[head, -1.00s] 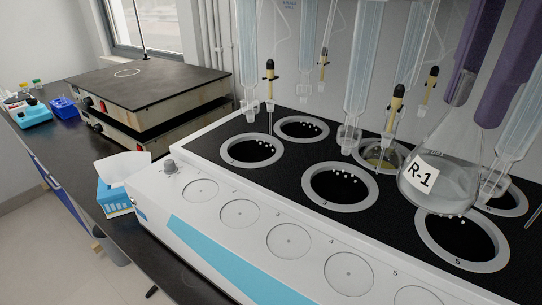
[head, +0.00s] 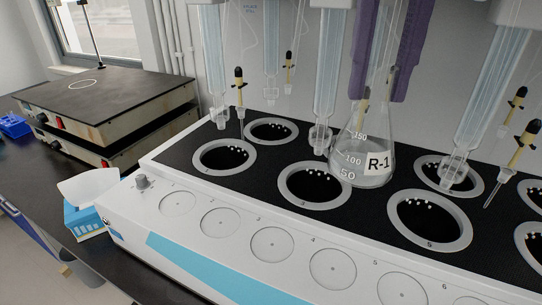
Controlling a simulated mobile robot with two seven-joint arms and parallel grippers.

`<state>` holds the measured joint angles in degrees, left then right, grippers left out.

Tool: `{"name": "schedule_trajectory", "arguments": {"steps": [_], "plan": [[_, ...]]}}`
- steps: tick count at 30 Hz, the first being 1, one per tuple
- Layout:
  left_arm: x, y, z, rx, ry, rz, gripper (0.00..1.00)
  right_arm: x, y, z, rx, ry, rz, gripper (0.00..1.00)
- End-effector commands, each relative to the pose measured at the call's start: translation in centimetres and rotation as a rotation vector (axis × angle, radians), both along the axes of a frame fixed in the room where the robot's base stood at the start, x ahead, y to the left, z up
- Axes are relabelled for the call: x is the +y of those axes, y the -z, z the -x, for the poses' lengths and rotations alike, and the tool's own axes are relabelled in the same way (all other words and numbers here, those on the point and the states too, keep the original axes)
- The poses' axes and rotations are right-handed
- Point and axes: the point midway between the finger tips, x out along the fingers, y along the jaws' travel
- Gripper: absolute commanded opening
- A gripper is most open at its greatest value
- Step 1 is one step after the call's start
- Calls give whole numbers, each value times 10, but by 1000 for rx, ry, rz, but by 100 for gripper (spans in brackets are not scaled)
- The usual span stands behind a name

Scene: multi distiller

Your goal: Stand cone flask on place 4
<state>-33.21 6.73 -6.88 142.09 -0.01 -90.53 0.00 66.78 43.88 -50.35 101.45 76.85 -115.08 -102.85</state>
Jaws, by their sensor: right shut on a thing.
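The cone flask (head: 362,160) is clear glass with volume marks, a white R-1 label and clear liquid low inside. It leans slightly in the picture. My right gripper (head: 384,84), with purple fingers, comes from above and is shut on the flask's neck. The flask appears over the back row of the black-topped heater (head: 290,217), between the rings marked 3 (head: 289,194) and 5 (head: 398,231). It covers the area of place 4, and I cannot tell whether its base touches the top. My left gripper is not in view.
Glass tubes (head: 323,80) and yellow-bodied probes with black tops (head: 239,90) hang close around the flask. Other ringed wells, such as the back-left one (head: 271,131), look empty. Stacked hot plates (head: 105,105) and a tissue box (head: 88,218) stand at left.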

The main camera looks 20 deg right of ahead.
Motion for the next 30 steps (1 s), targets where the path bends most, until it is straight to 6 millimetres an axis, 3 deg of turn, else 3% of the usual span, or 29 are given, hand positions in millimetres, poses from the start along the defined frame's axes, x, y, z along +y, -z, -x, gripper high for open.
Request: {"name": "schedule_trajectory", "arguments": {"steps": [5,18,25,30], "plan": [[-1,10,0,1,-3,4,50,0,32,2,8,-28,-1,0],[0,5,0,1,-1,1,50,0,141,1,5,-25,2,0],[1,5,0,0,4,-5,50,0,162,1,3,-25,1,0],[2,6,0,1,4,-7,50,0,188,1,3,-24,0,0]]}}
